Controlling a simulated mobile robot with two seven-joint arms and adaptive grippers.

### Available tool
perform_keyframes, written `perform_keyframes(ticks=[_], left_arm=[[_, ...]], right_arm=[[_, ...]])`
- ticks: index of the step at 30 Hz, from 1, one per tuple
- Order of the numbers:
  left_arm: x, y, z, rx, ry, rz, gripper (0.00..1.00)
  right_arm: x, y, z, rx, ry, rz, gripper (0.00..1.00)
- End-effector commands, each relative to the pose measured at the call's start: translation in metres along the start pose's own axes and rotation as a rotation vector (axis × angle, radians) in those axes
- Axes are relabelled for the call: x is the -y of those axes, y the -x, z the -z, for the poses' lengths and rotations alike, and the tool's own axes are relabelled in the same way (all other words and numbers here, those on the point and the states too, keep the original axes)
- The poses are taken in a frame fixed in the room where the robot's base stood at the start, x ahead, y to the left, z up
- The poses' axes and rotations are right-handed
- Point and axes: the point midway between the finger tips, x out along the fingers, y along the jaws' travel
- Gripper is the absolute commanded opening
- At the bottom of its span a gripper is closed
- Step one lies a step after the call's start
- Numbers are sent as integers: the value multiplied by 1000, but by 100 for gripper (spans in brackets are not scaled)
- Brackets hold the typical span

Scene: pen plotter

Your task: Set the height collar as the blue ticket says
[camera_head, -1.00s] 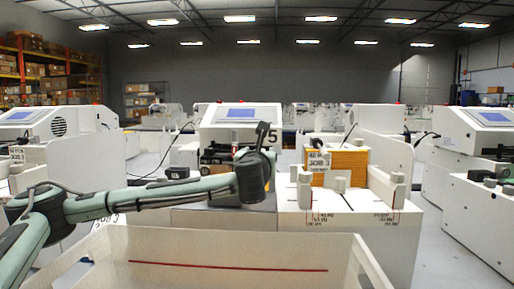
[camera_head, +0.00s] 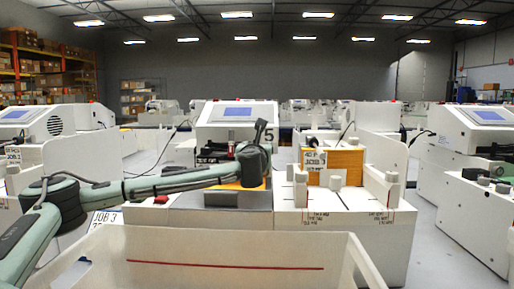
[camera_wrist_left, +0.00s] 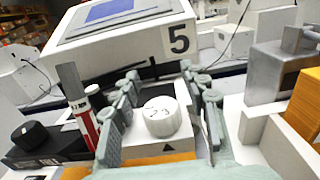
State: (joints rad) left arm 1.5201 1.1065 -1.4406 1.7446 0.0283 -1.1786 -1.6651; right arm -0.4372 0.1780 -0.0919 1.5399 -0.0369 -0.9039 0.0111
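In the left wrist view, a white round collar or knob (camera_wrist_left: 161,116) with dark marks on its top stands between the two fingers of my left gripper (camera_wrist_left: 160,76). The fingers are apart, with a visible gap beside it. In the head view, the left wrist reaches in front of the white plotter (camera_head: 237,115) numbered 5 and hides the collar. I cannot make out a blue ticket. My right gripper is not in view.
A pen-like upright with a red part (camera_wrist_left: 82,112) and a black knob (camera_wrist_left: 30,135) stand left of the fingers. A white stand with an orange block (camera_head: 347,161) is right of the plotter. An open white bin (camera_head: 226,245) with a red line is in front.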

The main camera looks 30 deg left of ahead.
Motion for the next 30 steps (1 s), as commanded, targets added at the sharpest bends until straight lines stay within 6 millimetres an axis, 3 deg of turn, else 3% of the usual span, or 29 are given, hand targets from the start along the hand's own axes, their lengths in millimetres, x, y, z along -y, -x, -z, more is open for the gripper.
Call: perform_keyframes(ticks=[1,10,30], left_arm=[[0,0,0,0,0,0,37],[0,0,0,0,0,0,0],[2,0,2,-2,0,86,0]], right_arm=[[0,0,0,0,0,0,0],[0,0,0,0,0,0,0],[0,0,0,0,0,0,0]])
